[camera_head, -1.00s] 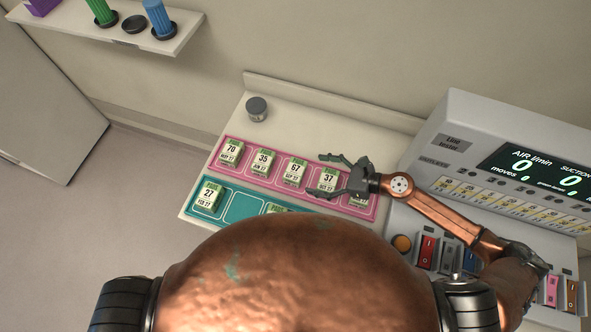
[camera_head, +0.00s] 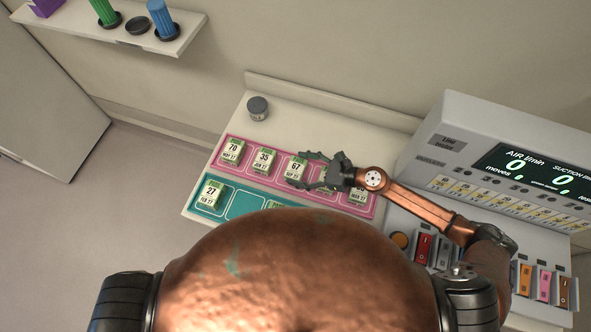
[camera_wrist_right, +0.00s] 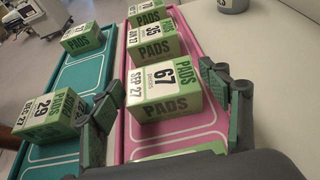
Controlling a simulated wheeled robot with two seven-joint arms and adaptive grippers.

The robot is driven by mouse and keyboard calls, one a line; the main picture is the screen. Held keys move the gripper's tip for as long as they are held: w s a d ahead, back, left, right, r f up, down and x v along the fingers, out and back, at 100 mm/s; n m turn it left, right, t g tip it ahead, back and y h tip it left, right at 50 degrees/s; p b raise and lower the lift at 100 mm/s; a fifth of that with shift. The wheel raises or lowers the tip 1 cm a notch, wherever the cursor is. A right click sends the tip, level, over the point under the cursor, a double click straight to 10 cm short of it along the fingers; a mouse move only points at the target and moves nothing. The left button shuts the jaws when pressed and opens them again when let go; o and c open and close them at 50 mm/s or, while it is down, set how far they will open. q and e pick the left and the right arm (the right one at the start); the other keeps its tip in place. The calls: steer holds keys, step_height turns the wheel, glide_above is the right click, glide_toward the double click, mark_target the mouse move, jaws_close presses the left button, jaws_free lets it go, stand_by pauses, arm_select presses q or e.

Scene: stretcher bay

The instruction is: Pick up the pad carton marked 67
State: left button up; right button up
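The pad carton marked 67 (camera_head: 294,168) stands on the pink mat (camera_head: 230,176), a white and green box between carton 35 and my right gripper (camera_head: 302,171). In the right wrist view the carton (camera_wrist_right: 162,92) sits between the two spread fingers of the gripper (camera_wrist_right: 160,90), with its 67 label showing. The right gripper is open. Its fingers lie on either side of the carton's near end; whether they touch it I cannot tell. My left gripper is not in view.
Carton 35 (camera_head: 264,160) and carton 70 (camera_head: 232,151) stand in the same row. Carton 27 (camera_head: 212,194) is on the teal mat (camera_head: 243,205). A grey-lidded jar (camera_head: 257,108) stands behind. A display console (camera_head: 450,150) rises on the right.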

steer(key=c, duration=1)
steer(key=shift+r, duration=0.2)
